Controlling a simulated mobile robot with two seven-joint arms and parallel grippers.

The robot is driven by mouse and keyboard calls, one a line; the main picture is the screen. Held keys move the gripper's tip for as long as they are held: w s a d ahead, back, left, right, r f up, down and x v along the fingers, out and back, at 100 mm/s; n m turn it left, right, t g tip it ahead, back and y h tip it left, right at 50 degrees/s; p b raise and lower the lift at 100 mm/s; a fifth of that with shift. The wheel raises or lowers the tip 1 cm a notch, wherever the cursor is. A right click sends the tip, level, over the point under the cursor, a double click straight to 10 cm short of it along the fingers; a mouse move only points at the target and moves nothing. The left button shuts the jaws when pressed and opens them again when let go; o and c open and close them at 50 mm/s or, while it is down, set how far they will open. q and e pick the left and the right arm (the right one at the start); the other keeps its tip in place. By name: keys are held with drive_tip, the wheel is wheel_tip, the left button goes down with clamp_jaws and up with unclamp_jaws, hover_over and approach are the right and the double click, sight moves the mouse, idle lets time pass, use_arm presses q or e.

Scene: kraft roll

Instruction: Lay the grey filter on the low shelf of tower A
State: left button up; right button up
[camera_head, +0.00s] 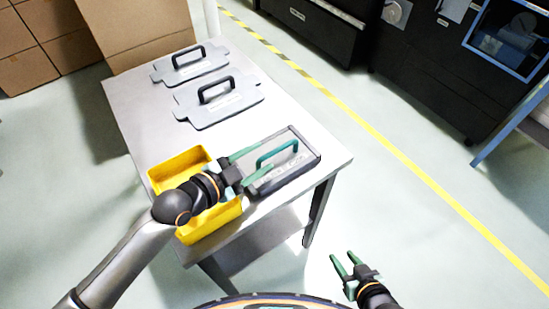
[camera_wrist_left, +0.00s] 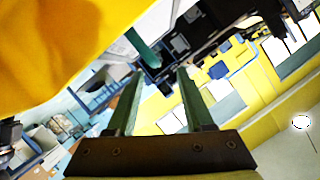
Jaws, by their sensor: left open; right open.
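The grey filter (camera_head: 306,165) is a flat, dark-edged grey panel with a green handle (camera_head: 277,150), lying at the table's near right corner. A green bar that looks like its handle (camera_wrist_left: 145,48) shows just beyond the fingertips in the left wrist view. My left gripper (camera_head: 262,160) is open, with its green fingers over the panel's left part, near the handle. I cannot tell whether they touch it. It also shows open and empty in the left wrist view (camera_wrist_left: 160,75). My right gripper (camera_head: 342,256) is open and empty over the floor. I cannot identify tower A.
A yellow bin (camera_head: 163,178) stands on the light table (camera_head: 150,110), partly behind my left wrist. Two grey plates with black handles, one nearer (camera_head: 222,106) and one farther (camera_head: 184,68), lie at the far end. Cardboard boxes (camera_head: 137,30) and black machines (camera_head: 430,75) stand beyond.

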sight(273, 152)
use_arm(q)
drive_tip(key=x, duration=0.5)
drive_tip(key=shift+s+d+f, duration=0.1)
drive_tip(key=shift+s+d, duration=0.05)
drive_tip(key=shift+d, duration=0.05)
clamp_jaws()
idle(1.2)
